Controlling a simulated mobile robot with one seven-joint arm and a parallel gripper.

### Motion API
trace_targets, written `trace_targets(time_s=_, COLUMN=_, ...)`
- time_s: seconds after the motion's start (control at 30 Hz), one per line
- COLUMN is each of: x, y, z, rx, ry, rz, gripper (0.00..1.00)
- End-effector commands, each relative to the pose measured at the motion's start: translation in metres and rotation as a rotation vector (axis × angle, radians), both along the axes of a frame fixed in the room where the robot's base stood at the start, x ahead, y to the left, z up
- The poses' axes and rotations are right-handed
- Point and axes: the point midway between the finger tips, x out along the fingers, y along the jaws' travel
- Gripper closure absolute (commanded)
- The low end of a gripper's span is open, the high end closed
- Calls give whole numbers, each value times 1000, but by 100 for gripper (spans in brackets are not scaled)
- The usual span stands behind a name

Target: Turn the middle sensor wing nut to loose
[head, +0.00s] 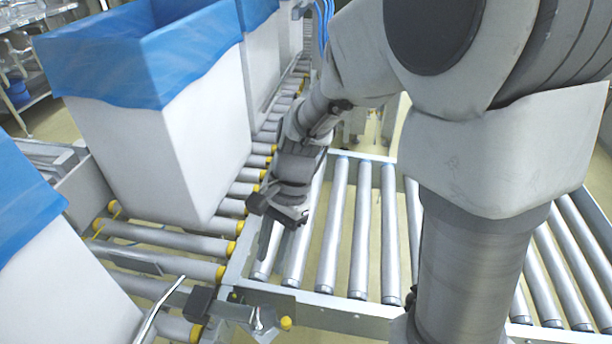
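My gripper (270,236) hangs over the junction of the two roller conveyors, beside the lower right corner of a white lined box (185,150). I see it from behind and above, and its fingertips are small and partly covered, so I cannot tell whether it is open. A small metal fitting (258,320) stands on the frame bracket at the bottom, in front of and apart from my gripper. I cannot tell whether it is a sensor wing nut or how it is turned. A dark block (199,303), possibly a sensor, sits left of it. No middle wing nut is clearly identifiable.
Another blue-lined white box (60,290) stands at the lower left, with a bent metal rod (160,310) beside it. The side conveyor's rollers (333,230) are empty. My arm covers much of the right side.

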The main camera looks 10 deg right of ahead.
Motion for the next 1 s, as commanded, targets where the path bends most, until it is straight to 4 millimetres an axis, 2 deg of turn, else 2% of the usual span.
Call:
trace_targets(time_s=0.03, x=4, y=-3, z=14, rx=-1, ry=-4, rz=-1, gripper=61)
trace_targets(time_s=0.1, x=5, y=-8, z=28, rx=-1, ry=-13, rz=6, gripper=61)
trace_targets(time_s=0.6, x=-8, y=-39, z=119, rx=-48, ry=-277, rz=234, gripper=61)
trace_targets(time_s=0.8, x=-14, y=-50, z=148, rx=-75, ry=-361, rz=311, gripper=61)
trace_targets(time_s=1.0, x=-18, y=-56, z=162, rx=-92, ry=-407, rz=357, gripper=61)
